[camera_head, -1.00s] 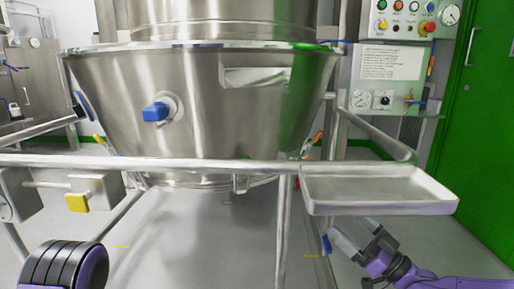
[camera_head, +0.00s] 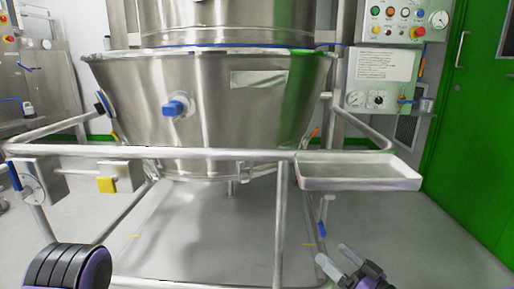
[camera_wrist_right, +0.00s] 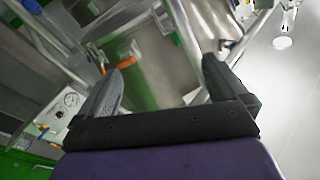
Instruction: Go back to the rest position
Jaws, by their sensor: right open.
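My right gripper (camera_head: 338,262) is at the lower right of the head view, below the white tray on the rail and apart from it. Its two grey fingers are spread and nothing is between them. In the right wrist view the open fingers (camera_wrist_right: 164,85) point toward the steel vessel and frame. Of my left arm, only a black and purple part shows at the lower left of the head view. The left gripper itself is out of the picture.
A conical steel vessel (camera_head: 215,105) with a blue-capped port (camera_head: 174,108) stands ahead. A tubular rail (camera_head: 200,153) runs in front of it, with a shallow white tray (camera_head: 360,184) on its right. A control panel (camera_head: 400,22) and green door (camera_head: 470,120) are at right.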

